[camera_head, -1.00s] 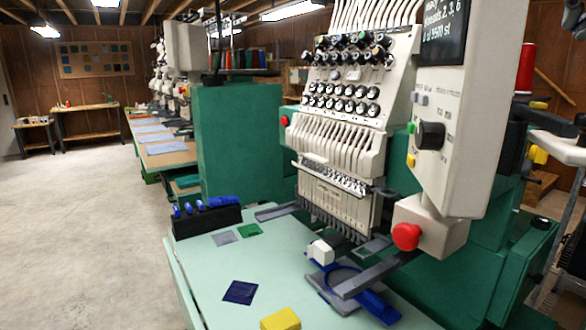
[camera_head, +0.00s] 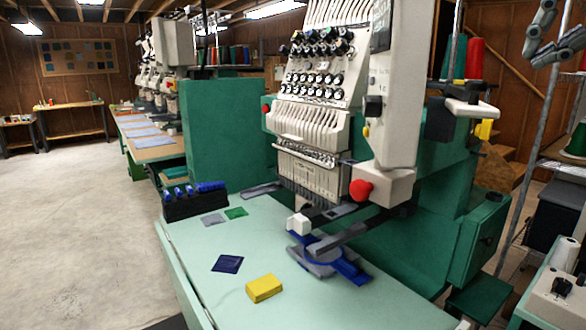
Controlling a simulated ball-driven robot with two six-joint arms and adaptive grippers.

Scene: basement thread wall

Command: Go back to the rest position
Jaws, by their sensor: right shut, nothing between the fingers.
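My right gripper (camera_head: 532,52) shows at the top right of the head view, dark grey, raised high in front of the wooden wall. It is shut and empty. It is well apart from the embroidery machine (camera_head: 330,110) and its pale green table (camera_head: 200,262). My left gripper is out of view.
On the table are a yellow block (camera_head: 264,288), a dark blue patch (camera_head: 228,264), a blue hoop (camera_head: 345,268) and a black holder (camera_head: 194,206) with blue-topped items. A metal-post rack (camera_head: 530,110) stands at right. The concrete floor (camera_head: 80,230) at left is clear.

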